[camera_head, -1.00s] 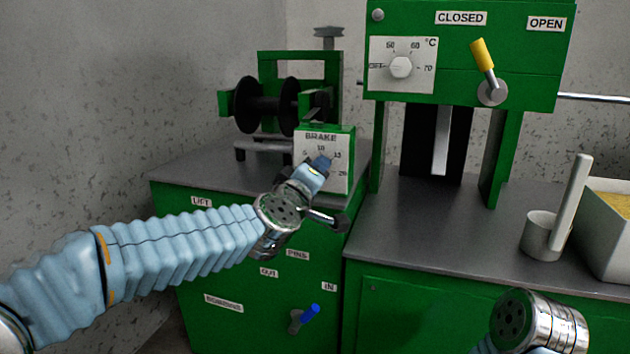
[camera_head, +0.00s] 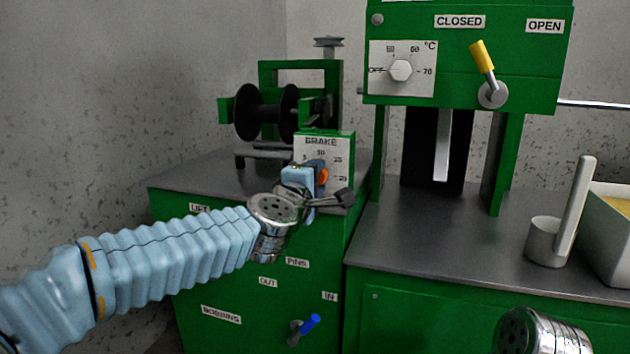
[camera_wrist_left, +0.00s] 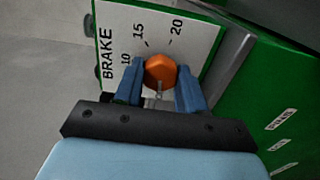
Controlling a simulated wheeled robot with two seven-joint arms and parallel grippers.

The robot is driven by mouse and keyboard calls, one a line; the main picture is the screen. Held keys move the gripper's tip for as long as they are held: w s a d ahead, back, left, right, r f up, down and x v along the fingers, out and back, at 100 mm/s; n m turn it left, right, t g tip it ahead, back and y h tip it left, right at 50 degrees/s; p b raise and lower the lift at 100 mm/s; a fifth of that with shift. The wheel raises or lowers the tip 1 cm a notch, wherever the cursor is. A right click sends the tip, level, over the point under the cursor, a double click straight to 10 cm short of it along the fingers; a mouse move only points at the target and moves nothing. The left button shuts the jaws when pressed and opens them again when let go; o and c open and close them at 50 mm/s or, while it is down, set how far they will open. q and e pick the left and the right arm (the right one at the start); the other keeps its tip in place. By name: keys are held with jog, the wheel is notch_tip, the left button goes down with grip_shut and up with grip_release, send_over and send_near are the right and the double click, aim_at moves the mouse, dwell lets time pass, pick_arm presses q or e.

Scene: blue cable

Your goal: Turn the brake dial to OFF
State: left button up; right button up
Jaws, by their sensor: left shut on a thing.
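The brake dial is an orange knob (camera_wrist_left: 160,71) on a white plate (camera_wrist_left: 190,32) marked BRAKE with numbers 10, 15 and 20 readable in the left wrist view. In the head view, the plate (camera_head: 338,155) sits on the green winder's box, and a bit of the orange knob (camera_head: 323,175) shows beside my gripper. My left gripper (camera_wrist_left: 160,80) has its two blue fingers on either side of the knob, shut on it. It also shows in the head view (camera_head: 316,176). The OFF mark and lower dial are hidden. My right wrist (camera_head: 540,332) shows at the bottom right; its fingers are out of frame.
A black spool (camera_head: 265,112) stands behind the brake box. To the right is a green press (camera_head: 470,55) with a temperature knob (camera_head: 401,70) and a yellow-handled lever (camera_head: 482,58). A blue-handled lever (camera_head: 310,324) sticks out of the cabinet front.

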dwell(0.3)
pick_arm(q)
jog(key=o, duration=1.1)
jog(key=shift+c, duration=0.2)
jog(key=v, duration=1.4)
jog(key=shift+w+f, duration=0.1)
